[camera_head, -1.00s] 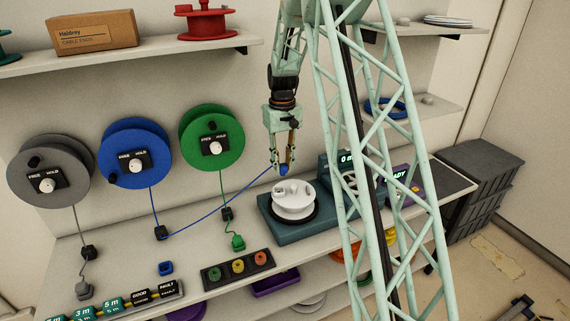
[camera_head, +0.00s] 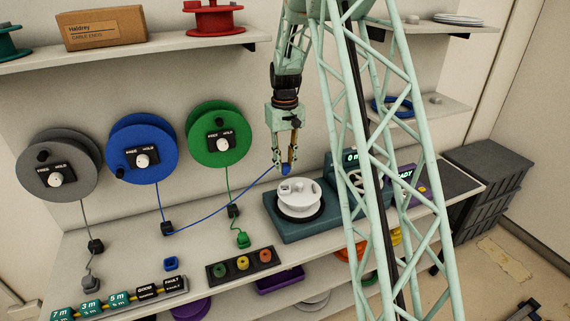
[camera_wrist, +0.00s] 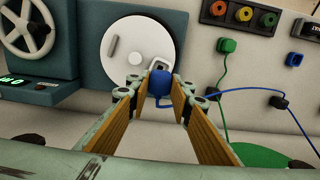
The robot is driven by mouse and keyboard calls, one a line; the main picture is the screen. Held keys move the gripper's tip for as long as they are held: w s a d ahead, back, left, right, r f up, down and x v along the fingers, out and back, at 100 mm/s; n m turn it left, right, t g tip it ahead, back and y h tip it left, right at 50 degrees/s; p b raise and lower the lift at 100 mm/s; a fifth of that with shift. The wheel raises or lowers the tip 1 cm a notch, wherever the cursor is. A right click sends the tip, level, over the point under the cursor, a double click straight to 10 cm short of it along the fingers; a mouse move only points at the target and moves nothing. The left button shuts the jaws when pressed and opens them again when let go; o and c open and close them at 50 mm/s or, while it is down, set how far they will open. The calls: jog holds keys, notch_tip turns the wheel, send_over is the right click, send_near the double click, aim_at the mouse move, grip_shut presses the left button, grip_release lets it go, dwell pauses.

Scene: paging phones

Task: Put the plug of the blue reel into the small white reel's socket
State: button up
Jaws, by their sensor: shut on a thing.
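My gripper (camera_head: 286,165) is shut on the blue plug (camera_head: 286,170), which hangs just above the small white reel (camera_head: 299,190). The blue plug also shows between my fingertips in the wrist view (camera_wrist: 159,82). Its blue cord runs left through a dark guide (camera_head: 167,229) up to the blue reel (camera_head: 142,148) on the wall. The small white reel lies on a dark teal stand. In the wrist view its square socket (camera_wrist: 158,64) is on its near edge, just beyond the plug. The plug appears apart from the socket, though the exact gap is hard to tell.
A grey reel (camera_head: 59,165) and a green reel (camera_head: 219,134) hang on the wall. The green plug (camera_head: 242,240) and an empty blue holder (camera_head: 170,264) lie on the bench. A block with coloured sockets (camera_head: 243,264) stands in front. A handwheel machine adjoins the white reel's stand.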

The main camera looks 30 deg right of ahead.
aim_at(285, 174)
jog(key=shift+f, duration=0.1)
jog(key=shift+f+b, duration=1.25)
jog(key=shift+f, duration=1.15)
jog(key=shift+f+b, duration=0.7)
jog(key=shift+f, duration=0.6)
dwell(1.3)
jog(key=o, duration=0.8)
jog(key=shift+o, duration=0.2)
jog(key=o, duration=0.4)
jog(key=shift+r, duration=0.15)
jog(key=shift+r+p, duration=2.1)
jog(key=shift+r, duration=2.25)
